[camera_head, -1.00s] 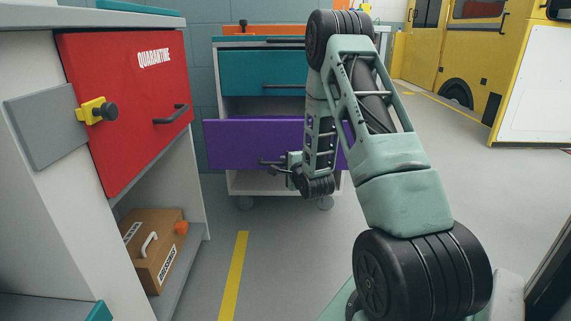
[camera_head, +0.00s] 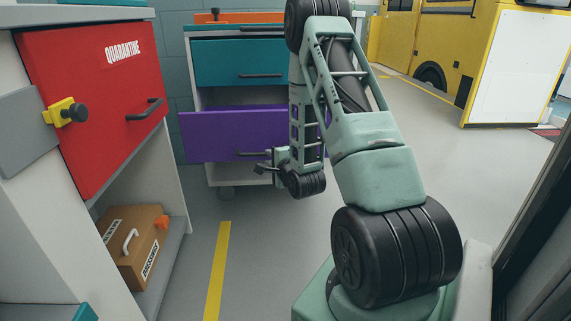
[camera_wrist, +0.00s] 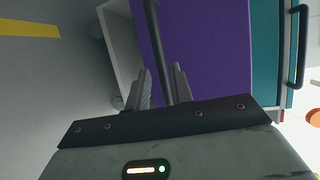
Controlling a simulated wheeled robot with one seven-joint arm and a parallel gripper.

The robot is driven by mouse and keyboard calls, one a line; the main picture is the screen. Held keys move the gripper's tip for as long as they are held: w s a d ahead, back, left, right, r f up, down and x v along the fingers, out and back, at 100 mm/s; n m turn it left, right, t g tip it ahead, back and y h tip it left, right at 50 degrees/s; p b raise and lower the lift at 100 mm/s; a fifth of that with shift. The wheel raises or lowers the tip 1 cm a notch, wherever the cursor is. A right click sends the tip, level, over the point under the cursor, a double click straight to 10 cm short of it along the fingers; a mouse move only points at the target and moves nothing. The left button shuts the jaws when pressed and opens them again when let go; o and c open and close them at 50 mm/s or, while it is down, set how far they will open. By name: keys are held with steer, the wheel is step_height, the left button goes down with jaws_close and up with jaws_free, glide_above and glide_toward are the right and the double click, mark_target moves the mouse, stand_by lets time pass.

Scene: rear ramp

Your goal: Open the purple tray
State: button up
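The purple tray (camera_head: 220,141) is a drawer in a white cart and stands pulled out, its front well forward of the teal drawer above. Its dark bar handle (camera_head: 249,155) is on the front face. My gripper (camera_head: 262,168) is at the handle's right part, in front of the tray. In the wrist view my gripper (camera_wrist: 162,80) has its two fingers apart, with the bar handle (camera_wrist: 155,35) running between them and gaps showing on both sides. The purple front (camera_wrist: 207,50) fills the middle of that view. My arm hides the tray's right part.
The teal drawer (camera_head: 238,63) above is shut. A red quarantine drawer front (camera_head: 90,100) with a yellow latch (camera_head: 60,112) stands on the left, over a shelf with a brown case (camera_head: 135,245). A yellow vehicle (camera_head: 440,55) is at the back right. Floor between is clear.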

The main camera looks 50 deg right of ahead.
steer(key=p+v, duration=1.1)
steer(key=shift+s+p, duration=0.2)
steer(key=shift+p, duration=0.15)
steer(key=shift+a, duration=0.1)
